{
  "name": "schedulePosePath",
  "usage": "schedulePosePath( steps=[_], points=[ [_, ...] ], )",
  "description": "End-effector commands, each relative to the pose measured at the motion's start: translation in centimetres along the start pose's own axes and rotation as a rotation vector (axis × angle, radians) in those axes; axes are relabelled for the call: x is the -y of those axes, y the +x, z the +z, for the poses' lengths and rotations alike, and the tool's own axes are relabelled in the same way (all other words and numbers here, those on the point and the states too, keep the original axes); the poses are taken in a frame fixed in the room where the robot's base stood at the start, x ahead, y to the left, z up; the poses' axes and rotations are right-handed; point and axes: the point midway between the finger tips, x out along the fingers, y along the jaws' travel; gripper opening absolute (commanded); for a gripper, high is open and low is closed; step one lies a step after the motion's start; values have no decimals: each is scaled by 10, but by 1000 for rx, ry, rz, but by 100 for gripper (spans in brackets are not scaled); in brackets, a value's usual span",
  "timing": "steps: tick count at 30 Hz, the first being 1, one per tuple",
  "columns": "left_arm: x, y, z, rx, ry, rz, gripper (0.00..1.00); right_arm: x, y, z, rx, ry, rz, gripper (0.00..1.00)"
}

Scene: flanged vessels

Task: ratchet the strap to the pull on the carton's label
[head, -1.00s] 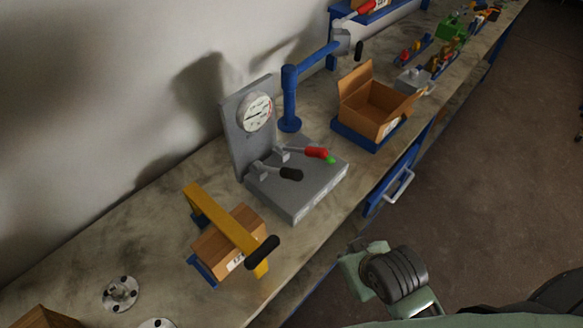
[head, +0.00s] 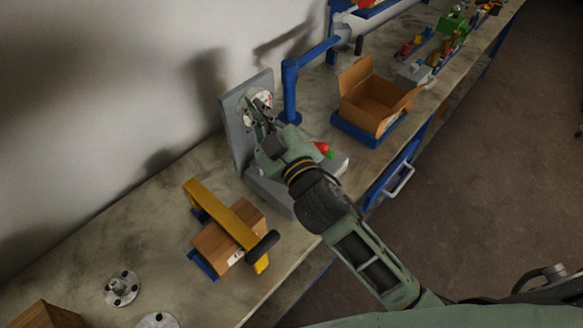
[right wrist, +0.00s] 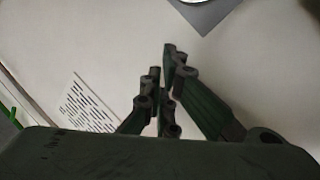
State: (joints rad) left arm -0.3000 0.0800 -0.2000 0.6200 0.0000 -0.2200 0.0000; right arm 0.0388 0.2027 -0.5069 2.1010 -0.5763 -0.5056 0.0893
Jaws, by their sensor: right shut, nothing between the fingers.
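A brown carton (head: 213,243) sits in a blue cradle (head: 204,265) on the near part of the bench. A yellow strap (head: 228,220) runs across its top and ends in a black grip (head: 263,246) at the front right. The carton's white label (head: 237,257) shows small beneath the strap; its markings are too small to read. My right gripper (head: 257,106) is up and beyond the carton, in front of the gauge panel, apart from strap and grip. Its fingers also show in the right wrist view (right wrist: 166,88), shut and empty. My left gripper is not in view.
My right arm hides part of the grey gauge stand (head: 233,120) and its levers; a red and green lever tip (head: 326,150) shows. An open box (head: 352,92) and blue post (head: 290,92) stand beyond. Metal flanges (head: 121,288) lie at the near left.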

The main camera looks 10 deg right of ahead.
Motion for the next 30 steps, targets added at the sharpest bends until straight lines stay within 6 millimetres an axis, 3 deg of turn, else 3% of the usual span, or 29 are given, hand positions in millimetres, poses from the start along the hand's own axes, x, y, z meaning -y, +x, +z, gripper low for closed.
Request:
schedulePosePath(
  steps=[7,12,16,20,23,26,30],
  points=[
    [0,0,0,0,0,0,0,21,22,-97,-367,-205,-27,0],
    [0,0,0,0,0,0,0,55,18,-157,-640,-379,-87,0],
    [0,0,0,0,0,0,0,90,6,-188,-846,-532,-161,0],
    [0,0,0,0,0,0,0,128,-11,-202,-1035,-693,-262,0],
    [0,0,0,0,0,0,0,156,-24,-199,-1164,-825,-357,0],
    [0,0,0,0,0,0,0,181,-36,-185,-1279,-960,-470,0],
    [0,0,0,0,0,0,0,205,-47,-148,-1403,-1153,-658,0]
  ],
)
